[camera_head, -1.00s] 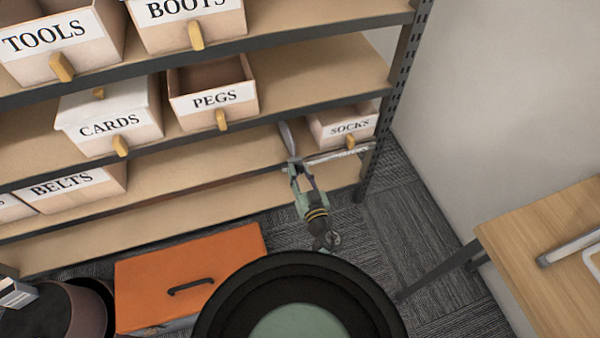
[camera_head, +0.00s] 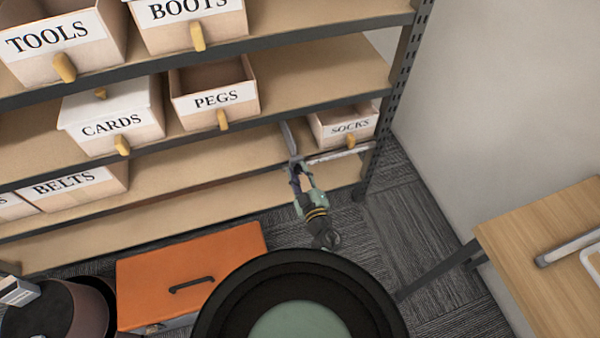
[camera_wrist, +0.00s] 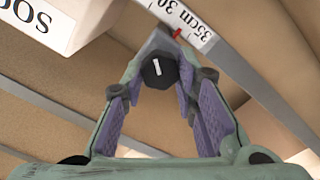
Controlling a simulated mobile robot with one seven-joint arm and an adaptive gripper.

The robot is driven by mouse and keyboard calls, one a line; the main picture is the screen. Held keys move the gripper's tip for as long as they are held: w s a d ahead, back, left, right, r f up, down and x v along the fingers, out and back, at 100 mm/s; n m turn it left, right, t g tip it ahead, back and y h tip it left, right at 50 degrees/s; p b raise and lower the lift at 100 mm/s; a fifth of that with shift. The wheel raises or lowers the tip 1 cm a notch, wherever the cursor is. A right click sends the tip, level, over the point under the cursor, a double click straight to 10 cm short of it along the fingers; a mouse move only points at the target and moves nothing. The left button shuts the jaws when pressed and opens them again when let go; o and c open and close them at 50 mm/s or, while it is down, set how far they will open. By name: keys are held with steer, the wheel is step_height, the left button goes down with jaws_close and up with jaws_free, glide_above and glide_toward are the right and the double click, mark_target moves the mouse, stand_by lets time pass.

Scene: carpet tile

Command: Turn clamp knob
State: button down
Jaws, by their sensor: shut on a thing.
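The clamp knob (camera_wrist: 158,70) is dark and faceted with a white line on its face, in the wrist view. It sits between the tips of my gripper's fingers (camera_wrist: 160,80), which are shut on it. The grey clamp body shows behind the knob, beside a measuring scale (camera_wrist: 190,22) with a red mark. In the head view, my gripper (camera_head: 297,166) is at the front edge of the lower shelf, by a grey upright clamp part (camera_head: 289,138).
A SOCKS bin (camera_head: 343,124) stands just right of the clamp. A PEGS bin (camera_head: 214,92) and a CARDS box (camera_head: 112,118) are up to the left. An orange chest (camera_head: 190,275) is on the floor. A wooden table (camera_head: 545,240) stands at the right.

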steer(key=n+b, duration=0.1)
steer(key=n, duration=0.5)
steer(key=shift+a+f+n+b, duration=0.15)
steer(key=shift+n+b, duration=0.15)
steer(key=shift+b, duration=0.1)
steer(key=shift+n+b, duration=0.7)
steer(key=shift+n, duration=1.3)
steer(key=c, duration=1.3)
jaws_free()
